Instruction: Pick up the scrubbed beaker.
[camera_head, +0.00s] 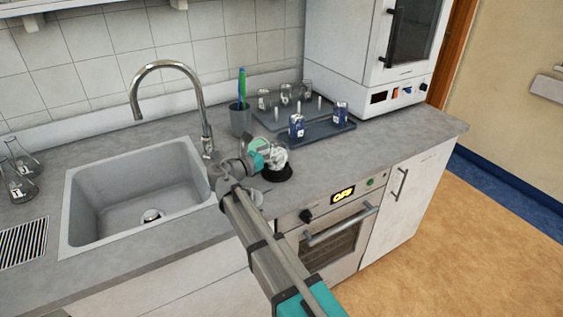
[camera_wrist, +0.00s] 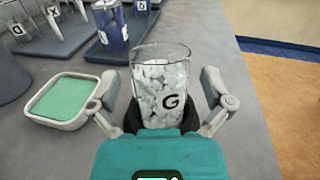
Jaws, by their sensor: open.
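A clear glass beaker (camera_wrist: 161,80) marked "G" stands upright, filled with white foam-like or chunky stuff; it also shows in the head view (camera_head: 277,159). It is above a black round base (camera_head: 280,175), mostly hidden in the wrist view. My gripper (camera_wrist: 160,92) is open, with one finger on each side of the beaker and visible gaps between the fingers and the glass. In the head view my gripper (camera_head: 265,152) partly covers the beaker. Whether this beaker is scrubbed, I cannot tell for certain.
A cup (camera_head: 240,121) holds a brush-like item. A dish with a green pad (camera_wrist: 64,98) lies left of my gripper. The sink (camera_head: 130,190) is left; bare counter (camera_head: 400,140) lies right.

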